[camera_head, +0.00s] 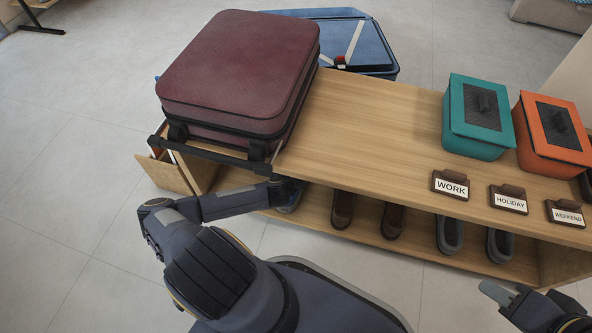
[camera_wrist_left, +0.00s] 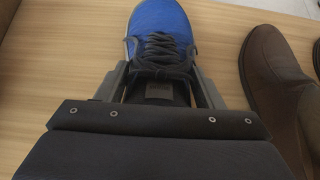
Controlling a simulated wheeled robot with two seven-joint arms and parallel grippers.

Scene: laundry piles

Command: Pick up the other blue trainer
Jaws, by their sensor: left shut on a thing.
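A blue trainer (camera_wrist_left: 160,22) with dark laces stands on the wooden lower shelf in the left wrist view, toe pointing away. My left gripper (camera_wrist_left: 160,78) is shut on it, one finger on each side near the laces. In the head view my left arm reaches under the bench top, and the trainer (camera_head: 292,199) shows only as a small part beside the left gripper (camera_head: 284,188), mostly hidden. My right gripper (camera_head: 508,291) is at the lower right of the head view, away from the shoes; its opening is unclear.
Brown shoes (camera_head: 343,209) and grey shoes (camera_head: 450,234) stand to the right on the lower shelf (camera_head: 420,243). The bench top (camera_head: 370,120) overhangs them. A maroon suitcase (camera_head: 240,70), teal box (camera_head: 478,115), orange box (camera_head: 552,132) and label holders (camera_head: 450,185) are above. A blue case (camera_head: 375,45) lies behind.

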